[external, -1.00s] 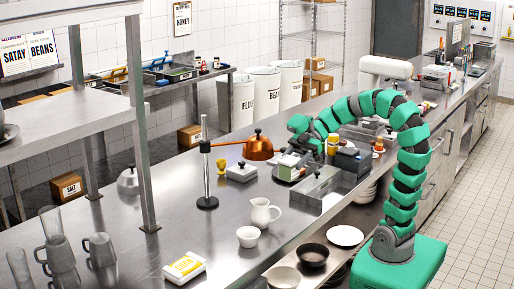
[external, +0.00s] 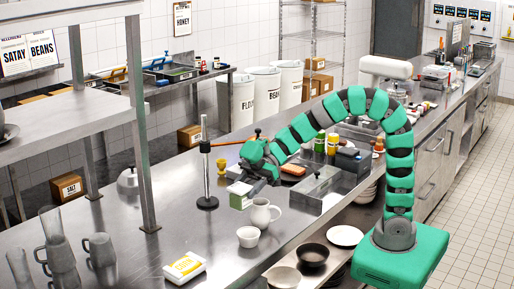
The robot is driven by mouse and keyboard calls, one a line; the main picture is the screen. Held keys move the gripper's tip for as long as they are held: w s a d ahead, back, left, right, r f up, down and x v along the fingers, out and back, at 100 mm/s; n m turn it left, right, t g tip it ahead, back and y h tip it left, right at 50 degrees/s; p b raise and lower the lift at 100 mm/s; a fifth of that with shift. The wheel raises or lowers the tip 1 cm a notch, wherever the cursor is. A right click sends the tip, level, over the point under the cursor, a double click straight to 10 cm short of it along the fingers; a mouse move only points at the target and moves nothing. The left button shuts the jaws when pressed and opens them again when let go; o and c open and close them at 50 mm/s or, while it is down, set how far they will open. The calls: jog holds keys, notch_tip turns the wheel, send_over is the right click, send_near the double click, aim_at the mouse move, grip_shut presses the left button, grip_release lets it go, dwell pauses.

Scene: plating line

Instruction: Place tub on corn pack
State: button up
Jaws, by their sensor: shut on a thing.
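My gripper (external: 251,180) is shut on a small tub (external: 240,195) with a white top and a green side. It holds the tub above the steel counter, behind and left of the white jug. The fingertips are small and partly hidden by my arm. The corn pack (external: 185,267), a white and yellow packet, lies flat on the counter at the lower left. My gripper and the tub are apart from it, up and to the right of it in the picture.
A white jug (external: 261,212) and a white bowl (external: 248,237) stand between the tub and the pack. A black stand with a pole (external: 206,178) rises left of my gripper. Grey mugs (external: 99,250) stand at the left. Counter around the pack is clear.

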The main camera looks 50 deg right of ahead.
jog(key=s+a+f+p, duration=0.1)
jog(key=s+a+f, duration=0.25)
jog(key=a, duration=0.35)
jog(key=p, duration=0.1)
send_over(190, 261)
jog(key=d, duration=0.1)
jog(key=f, duration=0.5)
jog(key=shift+s+f, duration=0.35)
jog(key=shift+w+a, duration=0.35)
jog(key=shift+a, duration=0.1)
jog(key=shift+f+b, duration=0.45)
jog(key=shift+f, duration=1.35)
jog(key=shift+f, duration=0.1)
jog(key=o, duration=1.1)
